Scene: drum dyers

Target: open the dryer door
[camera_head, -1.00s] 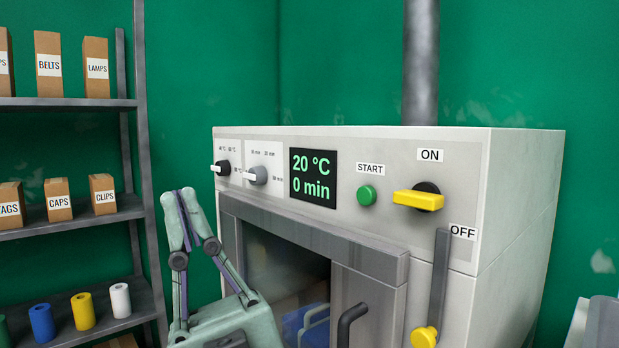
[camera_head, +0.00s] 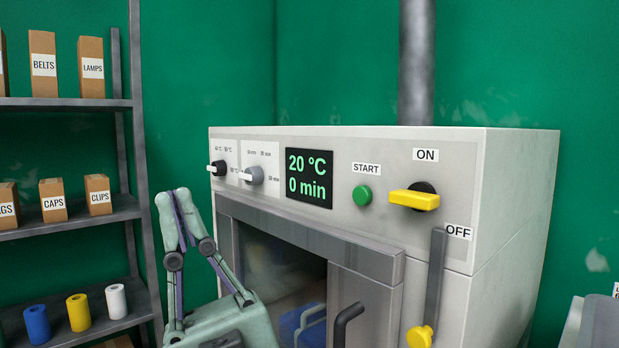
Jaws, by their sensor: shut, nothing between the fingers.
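The dryer (camera_head: 459,155) is a pale grey box against the green wall. Its door (camera_head: 371,299) has a grey frame, a dark window-like area (camera_head: 262,262) and a dark curved handle (camera_head: 347,324) on its right part. Blue objects show behind the dark area. I cannot tell whether this area is glass or a gap. A grey lever (camera_head: 437,275) with a yellow knob (camera_head: 420,337) hangs right of the door. My gripper (camera_head: 173,193) points up at the dryer's left, fingertips together and empty, in the picture well left of the handle. The door's lower part is out of view.
The front panel has two dials (camera_head: 251,175), a display (camera_head: 309,178) reading 20 °C and 0 min, a green START button (camera_head: 361,195) and a yellow ON/OFF switch (camera_head: 415,200). A shelf rack (camera_head: 80,216) with boxes and rolls stands at the left.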

